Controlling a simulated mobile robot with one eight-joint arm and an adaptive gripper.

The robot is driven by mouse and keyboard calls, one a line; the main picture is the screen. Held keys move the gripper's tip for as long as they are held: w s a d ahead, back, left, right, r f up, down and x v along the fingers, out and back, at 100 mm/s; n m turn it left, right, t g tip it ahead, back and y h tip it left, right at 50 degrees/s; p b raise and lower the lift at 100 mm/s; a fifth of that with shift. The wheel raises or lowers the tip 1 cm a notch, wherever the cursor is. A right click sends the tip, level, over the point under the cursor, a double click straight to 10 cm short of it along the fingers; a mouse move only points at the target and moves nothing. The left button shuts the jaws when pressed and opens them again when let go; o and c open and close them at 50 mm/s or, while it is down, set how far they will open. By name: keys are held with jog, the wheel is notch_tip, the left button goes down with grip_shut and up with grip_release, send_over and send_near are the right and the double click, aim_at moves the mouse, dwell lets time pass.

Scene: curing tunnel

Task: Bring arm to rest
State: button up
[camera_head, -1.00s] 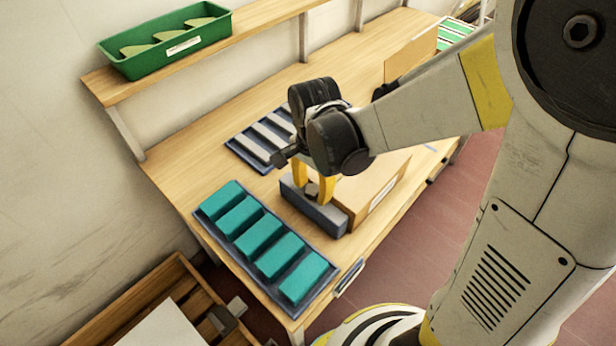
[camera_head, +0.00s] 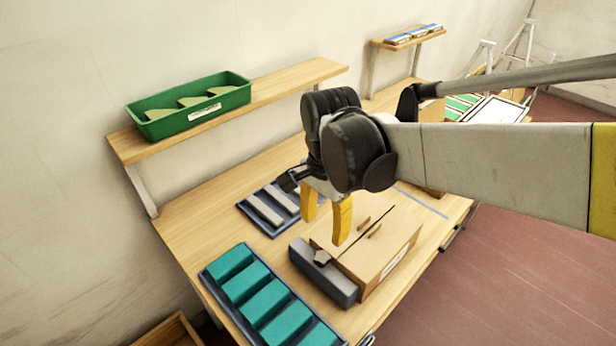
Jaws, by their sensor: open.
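My gripper (camera_head: 327,222) has yellow fingers pointing down, spread apart with nothing between them. It hangs above the workbench (camera_head: 200,200), over the area of a cardboard box (camera_head: 392,250) and a grey block with a small knob (camera_head: 322,272). The block sits beside the box's left side. The fingertips appear clear of both, though the picture does not show the exact height. My arm reaches in from the right and hides part of the bench behind it.
A tray of teal blocks (camera_head: 203,280) lies at the bench's near left. A tray with grey bars (camera_head: 245,213) lies behind the gripper. A green bin (camera_head: 190,124) stands on the shelf (camera_head: 300,78). A second shelf (camera_head: 410,43) is farther back. Red floor (camera_head: 500,270) is open at right.

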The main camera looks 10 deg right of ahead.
jog(key=shift+r, duration=0.45)
jog(key=s+d+r+n+t+b, duration=0.1)
jog(key=s+d+n+t, duration=0.5)
jog(key=n, duration=0.5)
jog(key=shift+s+d+t, duration=0.25)
jog(key=shift+d+t, duration=0.25)
jog(key=shift+d, duration=0.3)
